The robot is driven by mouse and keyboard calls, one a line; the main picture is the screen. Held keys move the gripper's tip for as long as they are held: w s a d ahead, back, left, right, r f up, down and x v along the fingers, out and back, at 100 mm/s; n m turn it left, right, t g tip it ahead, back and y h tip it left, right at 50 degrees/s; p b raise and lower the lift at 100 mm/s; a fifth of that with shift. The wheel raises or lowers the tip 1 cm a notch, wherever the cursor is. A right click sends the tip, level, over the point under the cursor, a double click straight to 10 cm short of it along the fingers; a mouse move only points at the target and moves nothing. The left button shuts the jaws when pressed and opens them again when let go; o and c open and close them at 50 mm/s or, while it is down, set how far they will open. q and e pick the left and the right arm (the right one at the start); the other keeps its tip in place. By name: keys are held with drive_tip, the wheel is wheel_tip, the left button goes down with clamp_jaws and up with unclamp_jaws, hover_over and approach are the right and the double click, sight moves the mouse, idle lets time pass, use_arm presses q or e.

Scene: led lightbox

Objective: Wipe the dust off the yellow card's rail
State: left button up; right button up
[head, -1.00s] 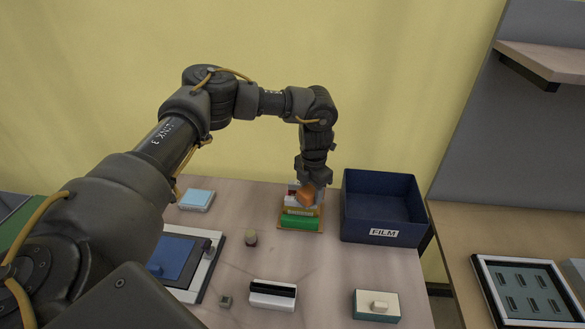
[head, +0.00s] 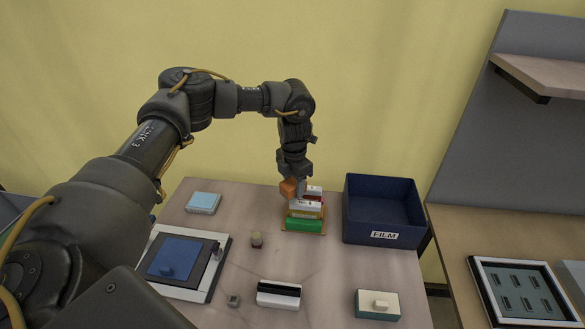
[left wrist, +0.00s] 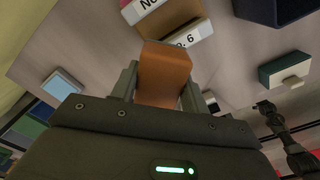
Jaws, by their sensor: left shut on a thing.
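My left gripper (head: 296,183) is shut on an orange block (head: 288,188), which also shows between the fingers in the left wrist view (left wrist: 164,75). The block is at the upper left of a small stepped stack of coloured pieces; I cannot tell if it touches them. The stack has a green front piece (head: 304,225), a yellowish piece (head: 306,214) behind it, and white and red pieces at the back. White labels (left wrist: 188,37) show in the left wrist view. No separate rail or dust can be made out. A dark jointed shape, likely my right arm, shows there at lower right; its jaws are unclear.
A navy FILM bin (head: 383,237) stands right of the stack. A framed panel with a blue sheet (head: 174,257), a light-blue box (head: 203,202), a small brownish piece (head: 257,240), a black-and-white block (head: 279,294) and a teal-and-white box (head: 377,305) lie around open table.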

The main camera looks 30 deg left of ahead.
use_arm(q)
drive_tip(key=shift+r+p, duration=1.4)
drive_tip(key=shift+r, duration=0.8)
